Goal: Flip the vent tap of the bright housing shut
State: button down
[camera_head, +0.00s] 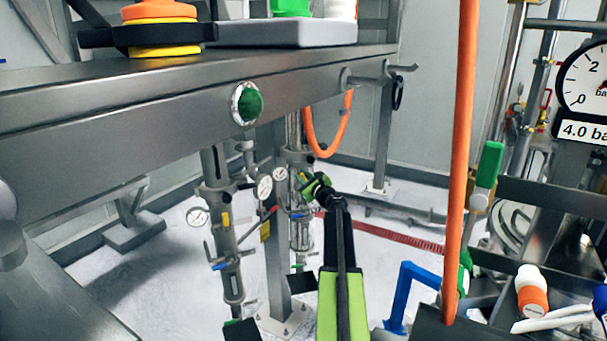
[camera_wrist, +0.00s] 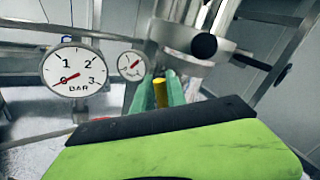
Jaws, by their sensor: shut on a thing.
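The bright housing (camera_head: 295,138) is a shiny upright metal cylinder under the bench, partly hidden by my arm. My gripper (camera_head: 303,190) is at its middle. In the wrist view, the green fingertips of my gripper (camera_wrist: 163,88) are shut around a short yellow tap handle (camera_wrist: 160,94), which stands roughly upright between them. I take it to be the vent tap; its base and the valve behind it are hidden by my gripper, so I cannot tell its exact turn.
A duller housing (camera_head: 218,190) with its own yellow tap (camera_head: 226,220) hangs to the left. A pressure gauge (camera_wrist: 75,72) with its needle near 0 and a smaller gauge (camera_wrist: 131,66) are close by. An orange hose (camera_head: 462,150) hangs right of my arm.

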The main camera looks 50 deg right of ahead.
jog(key=shift+d, duration=0.15)
jog(key=m, duration=0.2)
jog(key=s+d+m+b, duration=0.1)
jog(key=m, duration=0.1)
jog(key=d+m+t+h+b, duration=0.1)
jog(key=m, duration=0.1)
jog(key=shift+s+d+r, duration=0.1)
jog(key=shift+s+r, duration=0.2)
jog(key=shift+s, duration=0.05)
jog(key=shift+s+d, duration=0.1)
jog(key=shift+s, duration=0.05)
dwell(0.4)
jog(key=c, duration=1.4)
grip_release()
jog(key=shift+o, duration=0.2)
jog(key=shift+a, duration=0.2)
jog(key=b+v, duration=0.1)
jog(key=v, duration=1.7)
jog(key=shift+r+b, duration=0.3)
jog(key=shift+b, duration=0.1)
jog(key=shift+d, duration=0.15)
